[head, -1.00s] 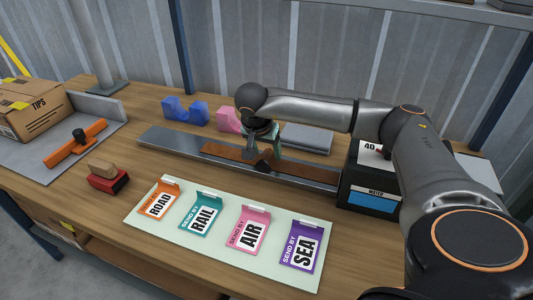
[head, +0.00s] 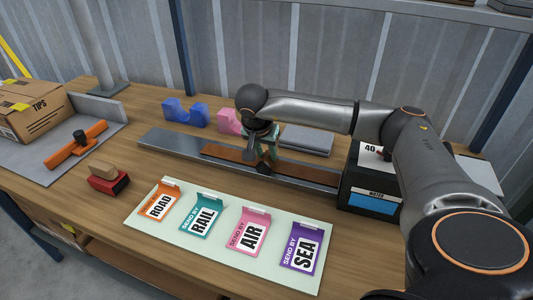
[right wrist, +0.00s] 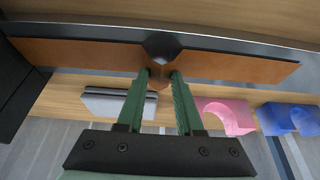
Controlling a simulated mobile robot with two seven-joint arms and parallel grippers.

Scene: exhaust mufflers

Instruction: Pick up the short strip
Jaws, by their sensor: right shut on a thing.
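The short brown strip (head: 226,152) lies along a longer grey metal strip (head: 170,143) on the bench. It also shows in the right wrist view (right wrist: 235,66), running across the top. A dark knob (right wrist: 161,46) sits at its middle. My right gripper (head: 264,158) is at the strip's middle, pointing down. In the right wrist view its green fingers (right wrist: 160,76) are on either side of a small brown part just by the knob, and are shut on it. The exact contact is partly hidden by the fingers and knob. My left gripper is not in view.
A black box labelled WATER (head: 370,180) stands at the strip's right end. Blue (head: 186,112) and pink (head: 229,121) blocks and grey plates (head: 307,139) lie behind. A pale board of labelled cards (head: 230,236) is in front. A red stamp (head: 108,181) is at left.

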